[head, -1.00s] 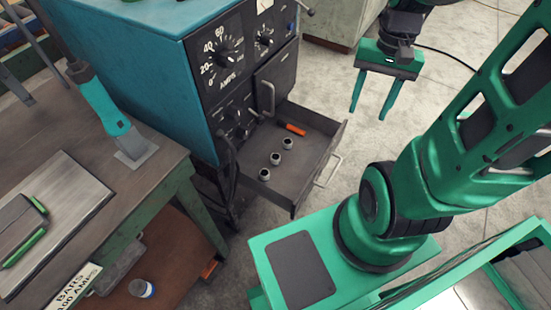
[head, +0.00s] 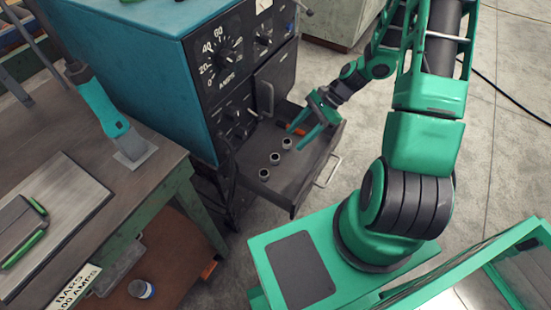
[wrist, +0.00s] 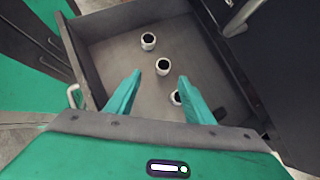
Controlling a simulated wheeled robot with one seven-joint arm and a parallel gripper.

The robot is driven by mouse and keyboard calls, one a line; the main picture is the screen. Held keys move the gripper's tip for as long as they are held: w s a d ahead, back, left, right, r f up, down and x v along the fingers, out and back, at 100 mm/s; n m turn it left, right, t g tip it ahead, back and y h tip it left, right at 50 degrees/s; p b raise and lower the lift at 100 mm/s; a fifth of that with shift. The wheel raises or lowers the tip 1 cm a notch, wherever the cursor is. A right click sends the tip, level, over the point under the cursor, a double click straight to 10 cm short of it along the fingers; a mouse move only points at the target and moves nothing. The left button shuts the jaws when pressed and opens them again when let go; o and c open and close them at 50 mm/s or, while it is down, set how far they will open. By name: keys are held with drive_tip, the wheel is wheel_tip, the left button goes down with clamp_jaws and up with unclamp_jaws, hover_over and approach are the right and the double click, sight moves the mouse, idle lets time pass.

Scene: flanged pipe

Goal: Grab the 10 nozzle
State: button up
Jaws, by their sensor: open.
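Three small pale cylindrical nozzles with dark openings stand in a row in an open drawer (head: 305,180). In the head view they are the near nozzle (head: 264,173), the middle nozzle (head: 275,159) and the far nozzle (head: 287,143). The wrist view also shows them: one at the top (wrist: 148,41), one in the middle (wrist: 162,66) and one partly hidden by the right finger (wrist: 176,97). No number is legible on any of them. My gripper (head: 301,139) is open and empty above the drawer, close to the far nozzle; its green fingers also show in the wrist view (wrist: 153,95).
An orange-handled item (head: 289,128) lies at the drawer's back, partly covered by my gripper. The drawer's front handle (head: 328,171) sticks out at right. A blue and black welding cabinet (head: 225,75) rises beside it. A workbench (head: 150,190) stands at left.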

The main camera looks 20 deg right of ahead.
sight(275, 156)
drive_tip(key=shift+m+y, duration=0.5)
drive_tip(key=shift+m, duration=0.1)
drive_tip(key=x, duration=0.5)
drive_tip(key=w+x, duration=0.1)
drive_tip(key=x, duration=0.1)
drive_tip(key=shift+a+f, duration=0.15)
drive_tip(key=shift+f, duration=0.25)
drive_tip(key=x, duration=0.4)
drive_tip(key=shift+d+f, duration=0.3)
drive_tip(key=shift+f, duration=0.1)
drive_tip(key=shift+w+a+f, duration=0.1)
drive_tip(key=shift+a+f, duration=0.3)
drive_tip(key=shift+a, duration=0.05)
drive_tip(key=shift+c, duration=0.6)
drive_tip(key=c, duration=1)
